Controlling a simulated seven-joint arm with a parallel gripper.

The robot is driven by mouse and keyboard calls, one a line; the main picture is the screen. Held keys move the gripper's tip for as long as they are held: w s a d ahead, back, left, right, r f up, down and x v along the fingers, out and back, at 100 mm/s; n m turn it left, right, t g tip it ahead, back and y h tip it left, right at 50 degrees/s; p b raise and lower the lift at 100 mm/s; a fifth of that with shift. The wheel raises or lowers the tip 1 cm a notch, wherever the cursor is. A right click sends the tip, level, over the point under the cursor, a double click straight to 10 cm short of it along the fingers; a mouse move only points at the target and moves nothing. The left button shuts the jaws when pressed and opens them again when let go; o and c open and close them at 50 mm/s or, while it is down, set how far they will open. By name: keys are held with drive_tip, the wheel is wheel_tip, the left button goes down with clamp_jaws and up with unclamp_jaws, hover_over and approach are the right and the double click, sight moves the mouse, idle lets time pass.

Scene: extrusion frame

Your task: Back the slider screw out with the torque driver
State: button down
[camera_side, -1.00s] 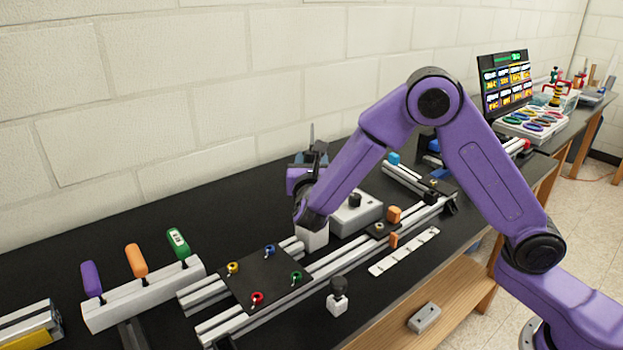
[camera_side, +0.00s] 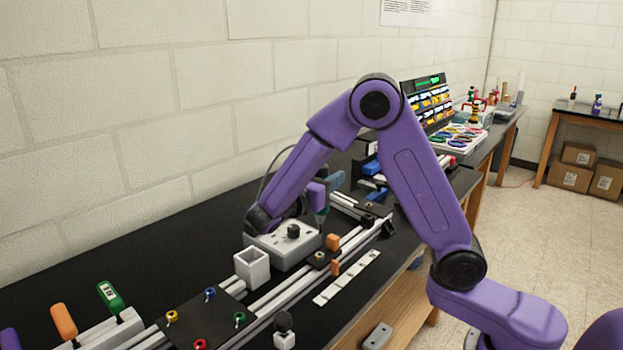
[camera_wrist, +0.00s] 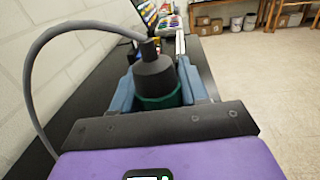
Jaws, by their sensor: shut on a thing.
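My gripper (camera_side: 328,184) is shut on the torque driver (camera_wrist: 155,78), a dark tool with a green collar and a grey cable, between blue-grey fingers in the wrist view. In the side view the driver (camera_side: 320,217) points down, raised over the work, with its tip apart from what lies below. The slider (camera_side: 312,263) is a small dark plate on the aluminium rails, with the small screw (camera_side: 320,256) on it. Orange blocks (camera_side: 332,242) stand beside it. The wrist view does not show the screw.
A white square holder (camera_side: 252,267) stands open and empty. A grey box with a black knob (camera_side: 283,247) sits behind the rails. A black plate with coloured screws (camera_side: 206,325) lies front left. A white marked strip (camera_side: 346,278) lies right of the rails.

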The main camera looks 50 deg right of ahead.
drive_tip(key=shift+f, duration=2.85)
drive_tip(key=c, duration=1.9)
unclamp_jaws()
drive_tip(key=shift+f, duration=0.8)
drive_tip(key=shift+r, duration=0.4)
clamp_jaws()
drive_tip(key=shift+r, duration=1.45)
